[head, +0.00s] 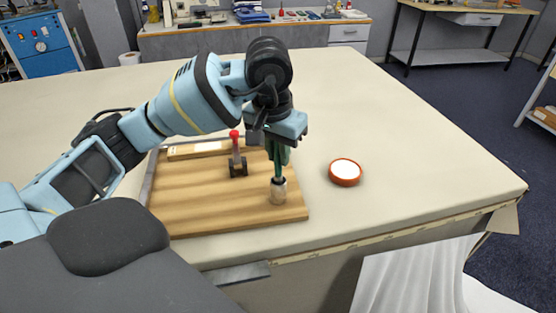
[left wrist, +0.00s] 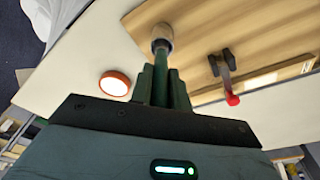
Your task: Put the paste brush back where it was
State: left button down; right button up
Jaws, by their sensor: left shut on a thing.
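My left gripper (head: 279,152) points down over the right part of the wooden board (head: 205,205) and is shut on the paste brush (head: 278,190). The brush hangs upright, with a dark green handle and a pale, thick head at the bottom. In the left wrist view the brush (left wrist: 161,40) sticks out between the green fingers (left wrist: 163,88), its pale head in front of the board. I cannot tell whether the head touches the board. A round orange dish (head: 345,172) with white content stands on the cloth to the right of the board. My right gripper is not in view.
A clamp with a red knob (head: 236,150) stands on the board, left of the brush. A light wooden strip (head: 195,150) lies along the board's back edge. The cloth table (head: 420,150) is clear around and behind the dish; its edge runs along the front and right.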

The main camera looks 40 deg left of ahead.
aim_at(278, 166)
pick_arm(q)
jog(key=shift+f, duration=1.25)
jog(key=shift+f, duration=0.25)
jog(key=c, duration=1.3)
grip_release()
jog(key=shift+r, duration=0.1)
jog(key=shift+c, duration=0.2)
